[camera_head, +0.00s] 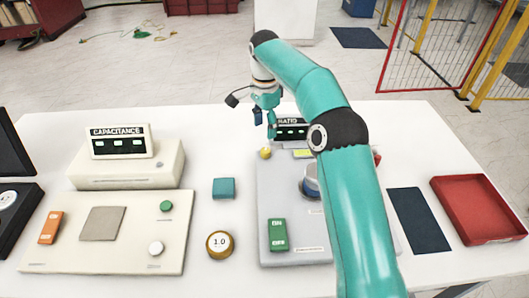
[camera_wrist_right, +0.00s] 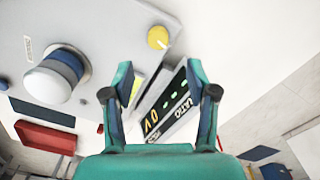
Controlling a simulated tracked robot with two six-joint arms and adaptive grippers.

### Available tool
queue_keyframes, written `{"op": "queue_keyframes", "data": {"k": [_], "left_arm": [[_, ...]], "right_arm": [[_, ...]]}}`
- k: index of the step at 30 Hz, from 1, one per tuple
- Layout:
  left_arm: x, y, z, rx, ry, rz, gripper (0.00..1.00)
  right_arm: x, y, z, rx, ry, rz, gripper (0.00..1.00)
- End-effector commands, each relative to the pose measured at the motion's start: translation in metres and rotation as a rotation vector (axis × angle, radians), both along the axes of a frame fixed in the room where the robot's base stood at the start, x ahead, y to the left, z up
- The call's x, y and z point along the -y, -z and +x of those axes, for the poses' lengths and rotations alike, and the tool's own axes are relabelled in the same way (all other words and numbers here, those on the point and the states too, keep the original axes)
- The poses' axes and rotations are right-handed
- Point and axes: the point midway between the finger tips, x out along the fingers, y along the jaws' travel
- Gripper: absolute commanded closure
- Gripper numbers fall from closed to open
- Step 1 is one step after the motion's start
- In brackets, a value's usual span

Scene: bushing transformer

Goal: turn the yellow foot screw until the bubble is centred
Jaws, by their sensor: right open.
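The yellow foot screw (camera_head: 265,153) is a small round knob at the far left corner of the grey panel (camera_head: 275,190). It also shows in the right wrist view (camera_wrist_right: 157,38), with a pale mark on its side. My right gripper (camera_head: 265,125) is open and empty, above and just beyond the screw. In the right wrist view its fingers (camera_wrist_right: 160,78) stand apart, and the screw lies beyond their tips, not between them. A yellow-green strip (camera_head: 303,153) lies on the panel near the display; I cannot make out a bubble. My left gripper is not in view.
The RATIO display (camera_head: 291,131) stands close behind the screw. A white and blue cylinder (camera_head: 311,182) is partly hidden by my right arm. A green switch (camera_head: 277,235), teal block (camera_head: 223,188) and round 1.0 piece (camera_head: 219,244) are nearby. A red tray (camera_head: 480,208) is at right.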

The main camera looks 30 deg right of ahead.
Motion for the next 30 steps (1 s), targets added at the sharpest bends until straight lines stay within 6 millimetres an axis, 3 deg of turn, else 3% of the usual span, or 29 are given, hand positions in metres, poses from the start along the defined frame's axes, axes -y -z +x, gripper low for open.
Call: {"op": "queue_keyframes", "data": {"k": [6, 12, 18, 26, 30], "left_arm": [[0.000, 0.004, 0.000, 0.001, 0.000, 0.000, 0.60], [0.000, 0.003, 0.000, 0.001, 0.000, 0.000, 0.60], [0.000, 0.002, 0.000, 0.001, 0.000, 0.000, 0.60], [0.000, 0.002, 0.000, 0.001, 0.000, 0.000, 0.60], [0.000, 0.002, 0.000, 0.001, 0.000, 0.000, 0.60]], "right_arm": [[0.001, 0.047, -0.002, -0.005, 0.001, 0.001, 0.42], [0.001, 0.077, -0.002, -0.005, 0.002, 0.001, 0.42], [0.001, 0.089, -0.002, -0.003, 0.001, 0.001, 0.42], [0.001, 0.090, -0.002, -0.002, 0.001, 0.001, 0.42], [0.001, 0.090, -0.002, -0.003, 0.001, 0.001, 0.62]]}}
